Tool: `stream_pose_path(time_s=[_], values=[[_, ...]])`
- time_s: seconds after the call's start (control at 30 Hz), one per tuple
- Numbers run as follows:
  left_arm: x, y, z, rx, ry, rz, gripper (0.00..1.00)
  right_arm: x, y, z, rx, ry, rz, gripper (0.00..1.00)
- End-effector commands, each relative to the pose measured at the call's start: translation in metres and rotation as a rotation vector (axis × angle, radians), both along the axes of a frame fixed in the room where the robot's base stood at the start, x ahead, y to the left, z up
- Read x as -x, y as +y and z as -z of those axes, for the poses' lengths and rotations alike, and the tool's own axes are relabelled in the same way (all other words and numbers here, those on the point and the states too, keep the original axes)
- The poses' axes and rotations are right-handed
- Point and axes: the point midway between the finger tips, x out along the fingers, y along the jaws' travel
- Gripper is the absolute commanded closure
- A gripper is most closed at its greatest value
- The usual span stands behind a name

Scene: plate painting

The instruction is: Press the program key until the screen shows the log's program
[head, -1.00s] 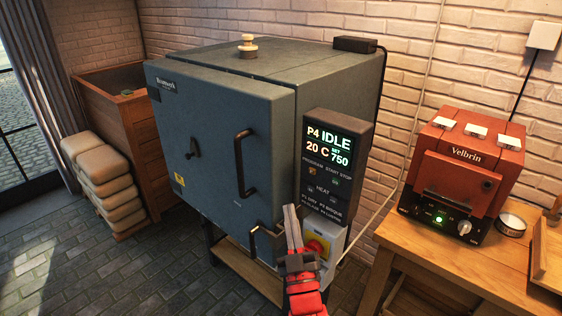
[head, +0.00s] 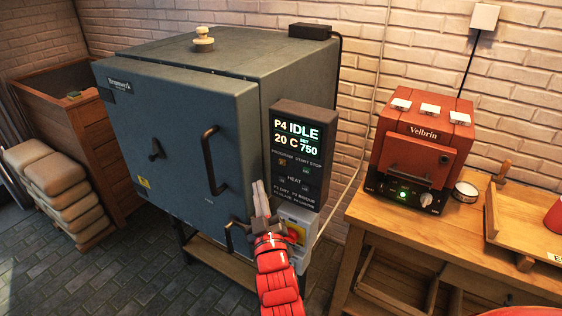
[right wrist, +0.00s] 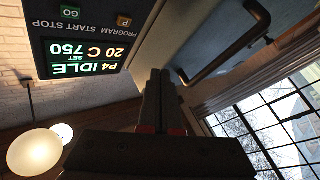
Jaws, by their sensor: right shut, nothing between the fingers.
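The grey-blue kiln (head: 180,130) has a dark control panel at its right front edge. Its screen (head: 298,138) reads P4 IDLE, 20 C, SET 750; it shows upside down in the right wrist view (right wrist: 85,57). The program key (head: 283,163), a small orange-brown key marked P in the right wrist view (right wrist: 124,20), sits below the screen beside the green GO key (right wrist: 70,12). My right gripper (head: 259,186) is shut and empty, its tips left of and below the program key, apart from it in the right wrist view. My left gripper is out of view.
The kiln door's handle (head: 213,160) stands out just left of my right gripper. A yellow and red switch (head: 294,234) is below the panel, partly behind my arm. A red Velbrin oven (head: 421,150) stands on the wooden table (head: 400,215) at right.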

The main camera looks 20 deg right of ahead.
Motion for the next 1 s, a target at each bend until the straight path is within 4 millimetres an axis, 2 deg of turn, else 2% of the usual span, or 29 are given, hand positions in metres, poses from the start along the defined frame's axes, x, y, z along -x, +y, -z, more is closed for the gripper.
stream_pose_path(time_s=[0.33, 0.5, 0.7, 1.0], values=[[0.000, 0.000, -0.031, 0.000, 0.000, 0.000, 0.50, -0.030, -0.041, -0.006, 0.001, 0.000, 0.005, 1.00], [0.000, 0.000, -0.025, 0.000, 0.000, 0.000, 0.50, -0.041, -0.053, -0.001, 0.000, -0.002, 0.001, 1.00], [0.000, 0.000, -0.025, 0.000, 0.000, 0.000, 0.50, -0.046, -0.060, 0.000, -0.003, 0.000, 0.000, 1.00], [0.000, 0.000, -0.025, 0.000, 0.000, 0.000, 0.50, -0.046, -0.060, -0.001, -0.003, -0.001, 0.001, 1.00]])
